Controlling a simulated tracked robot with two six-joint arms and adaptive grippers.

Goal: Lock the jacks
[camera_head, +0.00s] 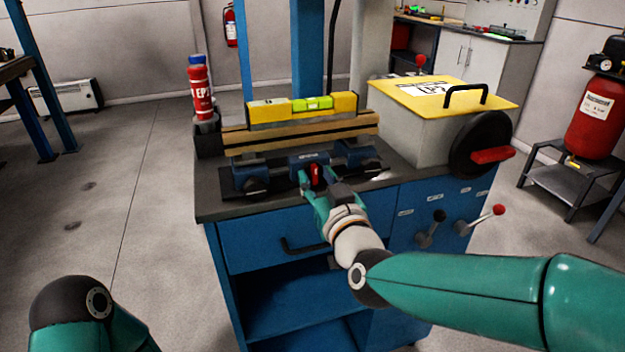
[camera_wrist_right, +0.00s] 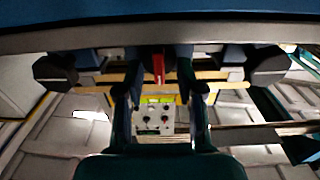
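On the dark bench top, a blue jack unit (camera_head: 246,174) stands at the left and another blue jack unit (camera_head: 355,153) at the right, each with a black knob in front. Between them is a blue block with a red lever (camera_head: 316,173), which points upward in the head view. The lever also shows in the right wrist view (camera_wrist_right: 158,66). My right gripper (camera_head: 317,184) is at this lever. In the right wrist view its two fingers (camera_wrist_right: 159,78) stand apart, one on each side of the lever, with gaps visible. My left gripper is out of view.
A yellow spirit level (camera_head: 345,103) lies on wooden beams (camera_head: 240,137) behind the jacks. A red bottle (camera_head: 200,95) stands at the left. A grey box with a yellow lid (camera_head: 400,92) and a black wheel with a red handle (camera_head: 490,155) is at the right.

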